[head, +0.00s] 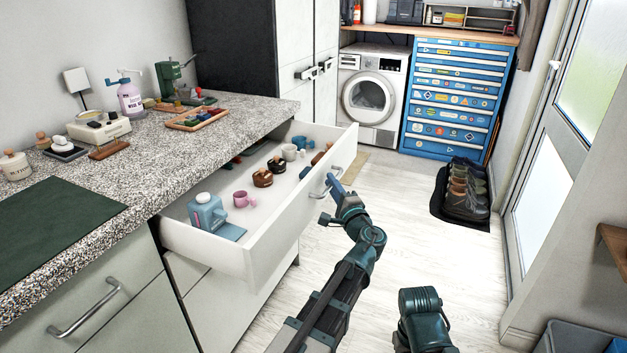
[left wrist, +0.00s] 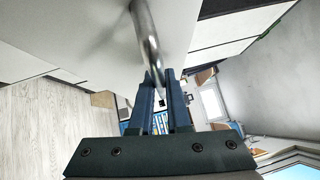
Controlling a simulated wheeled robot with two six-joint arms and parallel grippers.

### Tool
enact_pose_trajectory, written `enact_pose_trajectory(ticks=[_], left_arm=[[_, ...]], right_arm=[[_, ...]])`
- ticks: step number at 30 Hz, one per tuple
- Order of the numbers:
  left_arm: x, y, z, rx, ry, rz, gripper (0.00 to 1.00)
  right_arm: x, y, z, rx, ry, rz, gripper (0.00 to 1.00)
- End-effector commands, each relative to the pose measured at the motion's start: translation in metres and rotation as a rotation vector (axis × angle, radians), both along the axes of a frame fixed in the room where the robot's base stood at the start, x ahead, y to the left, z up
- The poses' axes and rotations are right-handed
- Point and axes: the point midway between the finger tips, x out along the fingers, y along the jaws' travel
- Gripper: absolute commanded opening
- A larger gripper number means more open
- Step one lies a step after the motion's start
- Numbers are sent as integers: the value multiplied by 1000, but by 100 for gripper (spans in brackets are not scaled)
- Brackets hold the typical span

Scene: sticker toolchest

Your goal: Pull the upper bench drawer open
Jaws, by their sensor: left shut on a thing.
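The upper bench drawer (head: 285,222) is pulled well out from under the speckled worktop, and its inside shows. Its metal bar handle (head: 325,187) is on the white front panel. My left gripper (head: 333,182) is at this handle, on the outer side of the front. In the left wrist view the fingers (left wrist: 160,80) are shut on the handle bar (left wrist: 149,38). Inside the drawer are a blue box-like item (head: 206,212), a pink mug (head: 242,199), dark round pots (head: 263,178) and pale blue cups (head: 290,152). My right gripper does not show; only part of that arm does.
A blue tool chest (head: 455,100) and a washing machine (head: 372,90) stand at the back. Shoes (head: 462,190) lie on a dark mat. The pale floor between is clear.

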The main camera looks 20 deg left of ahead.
Motion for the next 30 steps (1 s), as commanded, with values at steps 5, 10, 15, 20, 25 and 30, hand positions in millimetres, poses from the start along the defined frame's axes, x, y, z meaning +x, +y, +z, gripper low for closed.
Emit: enact_pose_trajectory(ticks=[5,10,15,20,25,30], left_arm=[[-2,-17,-1,-3,1,1,0],[-3,-24,-1,-3,1,2,0],[-3,-25,-1,-3,1,2,0],[-3,-25,-1,-3,1,2,0],[-3,-24,-1,-2,0,2,35],[-2,-25,0,-1,0,1,45]], right_arm=[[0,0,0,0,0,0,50],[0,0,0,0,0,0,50],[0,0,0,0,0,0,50],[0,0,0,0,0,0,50],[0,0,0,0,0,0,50],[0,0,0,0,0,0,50]])
